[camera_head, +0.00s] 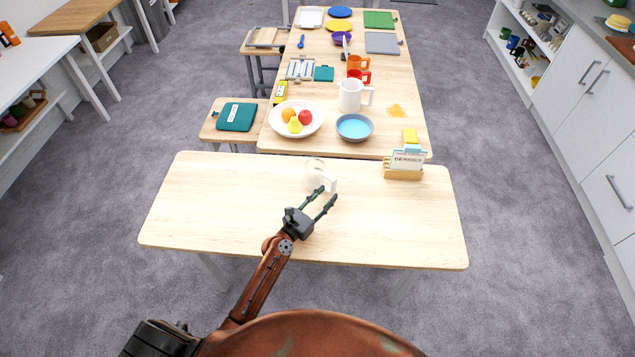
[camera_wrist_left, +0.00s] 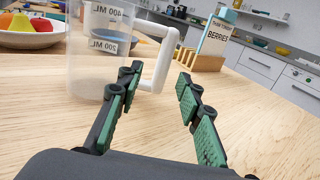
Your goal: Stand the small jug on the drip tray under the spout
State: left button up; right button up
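A small clear jug (camera_head: 315,170) with a white handle stands upright on the near wooden table. In the left wrist view the jug (camera_wrist_left: 92,65) carries 400 ML and 200 ML labels, and its handle (camera_wrist_left: 163,62) shows just ahead of the fingertips. My left gripper (camera_head: 326,192) is open at the handle side of the jug; the left wrist view also shows its fingers (camera_wrist_left: 157,78) apart, with nothing clearly held. I cannot tell whether a finger touches the jug. I see no drip tray or spout in either view. My right gripper is out of view.
A box marked BERRIES (camera_head: 408,160) sits in a wooden holder at the near table's back right. The far table (camera_head: 385,135) bears a fruit plate (camera_head: 277,122), a blue bowl (camera_head: 354,127) and a white pitcher (camera_head: 350,96). The near table's left and right are clear.

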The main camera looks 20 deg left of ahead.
aim_at(331, 191)
pick_arm(q)
jog(key=x, duration=0.4)
jog(key=shift+w+d, duration=0.25)
jog(key=shift+w, duration=0.2)
grip_shut()
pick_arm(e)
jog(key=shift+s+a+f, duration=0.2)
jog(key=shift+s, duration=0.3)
pick_arm(q)
jog(key=shift+w, duration=0.1)
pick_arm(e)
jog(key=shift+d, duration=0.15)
